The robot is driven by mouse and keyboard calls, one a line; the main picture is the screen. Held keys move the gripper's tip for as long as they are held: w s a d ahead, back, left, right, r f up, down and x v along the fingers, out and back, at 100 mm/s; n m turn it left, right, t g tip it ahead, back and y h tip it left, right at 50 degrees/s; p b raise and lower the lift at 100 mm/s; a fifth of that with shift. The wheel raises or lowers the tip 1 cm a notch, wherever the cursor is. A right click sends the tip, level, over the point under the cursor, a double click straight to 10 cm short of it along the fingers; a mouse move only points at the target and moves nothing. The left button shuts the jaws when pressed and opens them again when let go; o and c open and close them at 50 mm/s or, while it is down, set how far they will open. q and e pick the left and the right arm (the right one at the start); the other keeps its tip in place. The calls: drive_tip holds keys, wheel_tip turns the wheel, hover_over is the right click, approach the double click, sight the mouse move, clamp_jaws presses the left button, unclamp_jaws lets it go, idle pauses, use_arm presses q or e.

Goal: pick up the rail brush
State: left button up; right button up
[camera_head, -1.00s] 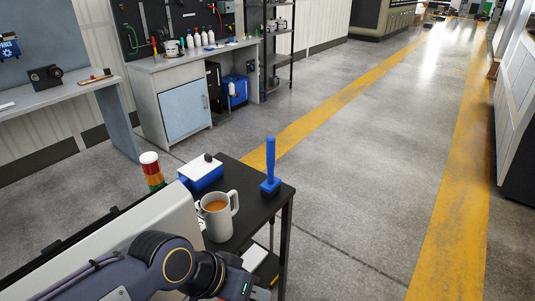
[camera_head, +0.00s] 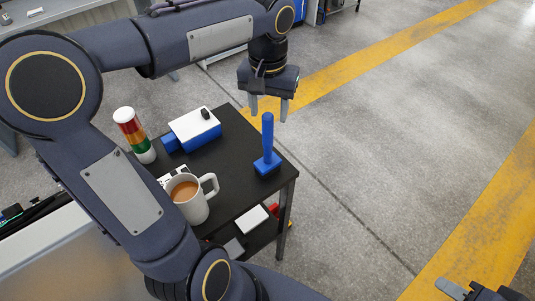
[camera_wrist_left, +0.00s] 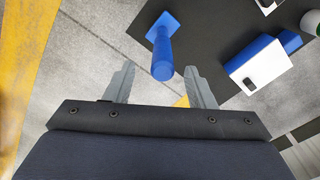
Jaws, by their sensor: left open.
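The rail brush (camera_head: 268,142) is a blue brush with an upright handle and a flat block base. It stands on the black cart top (camera_head: 232,176) near its right corner. My left gripper (camera_head: 269,112) is open, fingers pointing down, above and just behind the brush handle. In the left wrist view the brush (camera_wrist_left: 162,50) shows with its handle end near the gap between the open fingers (camera_wrist_left: 162,88), nothing held. Part of my right gripper (camera_head: 468,290) shows at the lower right edge, mostly cut off.
A white mug of brown drink (camera_head: 193,205), a blue-and-white box (camera_head: 194,130) and a red, amber and green signal light (camera_head: 134,135) stand left of the brush. A white item (camera_head: 250,219) lies on the lower shelf. The floor to the right is clear.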

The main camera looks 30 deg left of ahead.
sight(268, 130)
use_arm(q)
drive_tip(key=shift+w, duration=0.4)
drive_tip(key=shift+w+f, duration=0.15)
drive_tip(key=shift+f, duration=0.15)
drive_tip(key=f, duration=0.7)
drive_tip(key=shift+s+a+f, duration=0.1)
drive_tip(key=shift+s+a, duration=0.1)
drive_tip(key=shift+s, duration=0.2)
drive_tip(key=shift+c, duration=0.2)
drive_tip(key=c, duration=1)
drive_tip(key=shift+r, duration=0.2)
drive_tip(key=shift+c, duration=0.2)
